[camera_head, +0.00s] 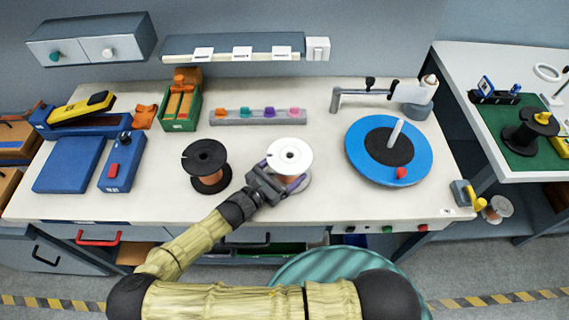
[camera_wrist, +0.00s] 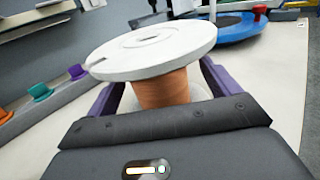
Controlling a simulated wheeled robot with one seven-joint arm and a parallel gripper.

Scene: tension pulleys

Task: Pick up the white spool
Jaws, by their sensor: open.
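The white spool (camera_head: 289,154) stands upright on the pale bench, just right of the black spool. It has a white top flange and copper-coloured winding. In the wrist view the white spool (camera_wrist: 150,48) fills the space ahead of the palm, with its winding (camera_wrist: 162,90) between the two purple fingers. My gripper (camera_head: 283,180) is open around the spool's core, below the top flange. In the wrist view my gripper (camera_wrist: 160,92) has a finger on each side of the winding. The fingertips are hidden behind the spool, and I cannot tell whether they touch it.
A black spool (camera_head: 205,160) stands close on the left. A blue turntable disc (camera_head: 419,160) with a white post lies to the right. A grey rail with coloured pegs (camera_head: 257,116) lies behind. Blue boxes (camera_head: 70,164) are at the left. The bench front between is clear.

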